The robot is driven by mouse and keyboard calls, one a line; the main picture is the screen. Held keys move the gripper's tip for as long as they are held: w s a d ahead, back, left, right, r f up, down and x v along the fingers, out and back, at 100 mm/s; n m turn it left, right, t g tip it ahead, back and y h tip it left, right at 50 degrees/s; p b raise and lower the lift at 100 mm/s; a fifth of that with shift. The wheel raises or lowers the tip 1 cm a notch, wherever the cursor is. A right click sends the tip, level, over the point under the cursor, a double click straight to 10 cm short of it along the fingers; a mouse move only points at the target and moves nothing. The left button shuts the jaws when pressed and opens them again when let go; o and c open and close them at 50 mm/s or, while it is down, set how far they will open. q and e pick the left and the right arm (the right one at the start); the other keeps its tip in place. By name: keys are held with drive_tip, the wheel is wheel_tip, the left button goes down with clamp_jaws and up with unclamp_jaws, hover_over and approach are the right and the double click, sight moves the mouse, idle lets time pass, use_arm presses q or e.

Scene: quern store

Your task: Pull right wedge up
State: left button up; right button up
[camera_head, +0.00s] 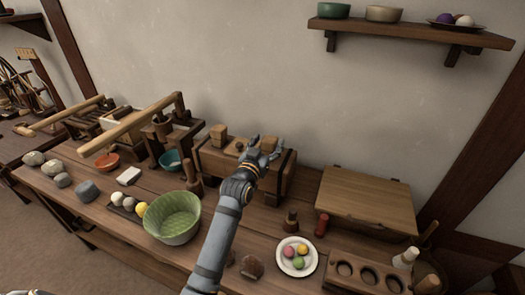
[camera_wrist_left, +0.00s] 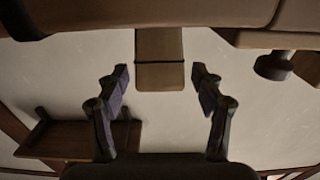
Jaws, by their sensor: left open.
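The wooden press box (camera_head: 218,160) stands at the back of the workbench, with the left wedge (camera_head: 218,132) sticking up from its top. The right wedge (camera_head: 268,143) shows at the box's right part, partly hidden by my left gripper (camera_head: 265,147). In the left wrist view the right wedge (camera_wrist_left: 158,60) is a brown block with a dark line across it. It stands between the spread fingers of my left gripper (camera_wrist_left: 160,74), with a gap on each side. My left gripper is open.
A green bowl (camera_head: 172,219), a white plate (camera_head: 297,267) with coloured balls, a dark bottle (camera_head: 291,220) and a red bottle (camera_head: 322,225) stand near my left arm. A wooden slant-topped box (camera_head: 367,200) is to the right. A wall shelf (camera_head: 410,32) hangs above.

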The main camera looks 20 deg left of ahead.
use_arm(q)
drive_tip(key=s, duration=1)
drive_tip(key=shift+s+a, duration=0.2)
